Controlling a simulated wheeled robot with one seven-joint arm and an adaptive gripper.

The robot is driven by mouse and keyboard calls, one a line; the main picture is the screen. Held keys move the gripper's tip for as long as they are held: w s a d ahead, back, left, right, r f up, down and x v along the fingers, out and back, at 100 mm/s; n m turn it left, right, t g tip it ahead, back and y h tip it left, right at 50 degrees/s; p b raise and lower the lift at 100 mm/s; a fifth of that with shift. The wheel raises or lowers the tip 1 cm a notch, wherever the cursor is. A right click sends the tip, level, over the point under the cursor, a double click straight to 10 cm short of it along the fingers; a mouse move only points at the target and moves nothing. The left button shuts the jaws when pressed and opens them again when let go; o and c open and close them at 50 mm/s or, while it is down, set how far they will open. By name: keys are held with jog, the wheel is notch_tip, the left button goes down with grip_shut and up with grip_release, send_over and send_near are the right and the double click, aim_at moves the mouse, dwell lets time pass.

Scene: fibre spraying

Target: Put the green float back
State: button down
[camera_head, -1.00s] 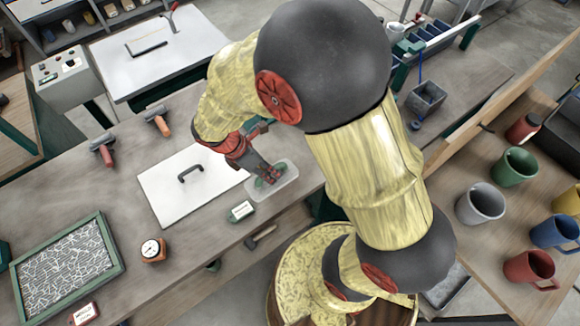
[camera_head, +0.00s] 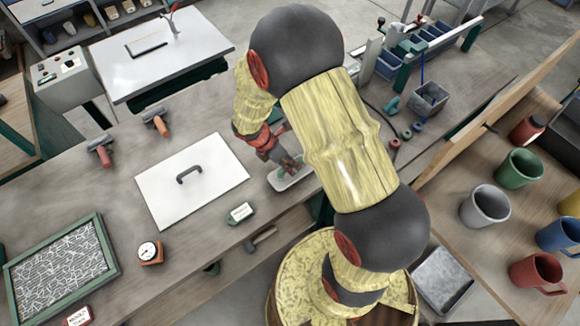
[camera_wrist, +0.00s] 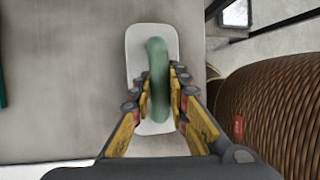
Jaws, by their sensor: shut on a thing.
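The green float has a pale, rounded rectangular plate and a long green handle. In the wrist view the float (camera_wrist: 137,45) is straight ahead, its handle running lengthwise between the fingers. My gripper (camera_wrist: 156,92) is shut on that handle. In the head view my gripper (camera_head: 287,163) points down onto the float (camera_head: 285,183), right of the white board. The arm and fingers hide part of the float. I cannot tell whether its plate touches the bench.
A white board (camera_head: 215,170) with a dark handle lies to the left. Several small items and a grey bin (camera_head: 431,98) are at back right. Mugs (camera_head: 485,205) stand on the right bench.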

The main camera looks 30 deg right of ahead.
jog(key=shift+f, duration=0.3)
jog(key=shift+f, duration=0.15)
jog(key=c, duration=1.8)
grip_release()
jog(key=shift+c, duration=0.2)
jog(key=shift+o, duration=0.6)
jog(key=s+a+r+m+t+y+p, duration=0.15)
jog(key=a+r+m, duration=0.25)
jog(key=r, duration=0.9)
jog(key=s+a+r+m+t+y, duration=0.1)
jog(key=a+r+m+t, duration=0.3)
jog(key=r, duration=0.9)
jog(key=s+a+r+m+t+y, duration=0.2)
jog(key=s+a+r+m, duration=0.1)
jog(key=s+r+m, duration=0.7)
jog(key=shift+a+r+m, duration=0.25)
jog(key=shift+r+m, duration=0.05)
jog(key=shift+m, duration=0.1)
